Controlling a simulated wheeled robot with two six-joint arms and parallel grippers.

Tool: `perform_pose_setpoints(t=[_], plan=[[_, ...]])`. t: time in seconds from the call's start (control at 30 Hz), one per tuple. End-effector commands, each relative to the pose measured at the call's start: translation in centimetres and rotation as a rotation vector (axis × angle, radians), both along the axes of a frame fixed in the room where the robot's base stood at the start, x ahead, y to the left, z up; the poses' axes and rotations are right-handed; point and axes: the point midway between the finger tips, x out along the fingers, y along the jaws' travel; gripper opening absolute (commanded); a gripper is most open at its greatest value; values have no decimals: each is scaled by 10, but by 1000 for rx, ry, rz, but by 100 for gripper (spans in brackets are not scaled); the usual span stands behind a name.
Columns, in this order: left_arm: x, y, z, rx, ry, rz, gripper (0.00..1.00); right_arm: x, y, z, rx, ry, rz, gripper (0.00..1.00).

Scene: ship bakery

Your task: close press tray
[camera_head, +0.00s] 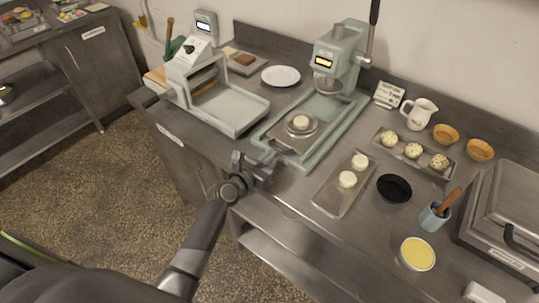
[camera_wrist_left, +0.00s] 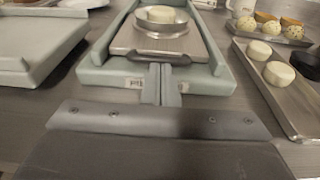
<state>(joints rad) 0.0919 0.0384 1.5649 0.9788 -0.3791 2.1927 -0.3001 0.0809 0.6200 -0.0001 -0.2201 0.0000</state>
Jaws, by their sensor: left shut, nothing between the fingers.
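The pale green press (camera_head: 338,60) stands at the back of the counter with its lever raised. Its tray (camera_head: 283,140) lies in the green base frame, out in front of the press head. A small round dish (camera_head: 301,126) with a pale dough piece (camera_head: 301,121) sits on the tray. In the left wrist view the tray (camera_wrist_left: 125,40) lies straight ahead, with the dish (camera_wrist_left: 162,29) on it. My left gripper (camera_head: 268,168) is shut and empty at the front end of the press. Its fingers (camera_wrist_left: 162,78) cover part of the front label; contact is unclear. My right gripper is not in view.
A metal tray (camera_head: 330,195) with two dough pieces lies to the right, near a black bowl (camera_head: 394,187). The counter's front edge runs below my left gripper.

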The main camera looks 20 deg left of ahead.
Motion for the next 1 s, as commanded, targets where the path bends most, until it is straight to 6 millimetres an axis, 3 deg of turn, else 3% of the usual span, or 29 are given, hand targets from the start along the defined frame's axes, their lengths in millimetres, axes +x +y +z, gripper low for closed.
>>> perform_pose_setpoints(t=[0.37,0.8,1.0], plan=[[3,-1,0,-1,-1,0,0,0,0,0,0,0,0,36],[69,-26,-1,-2,0,-2,0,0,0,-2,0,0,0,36],[80,-29,0,-1,-1,0,0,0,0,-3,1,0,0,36]])
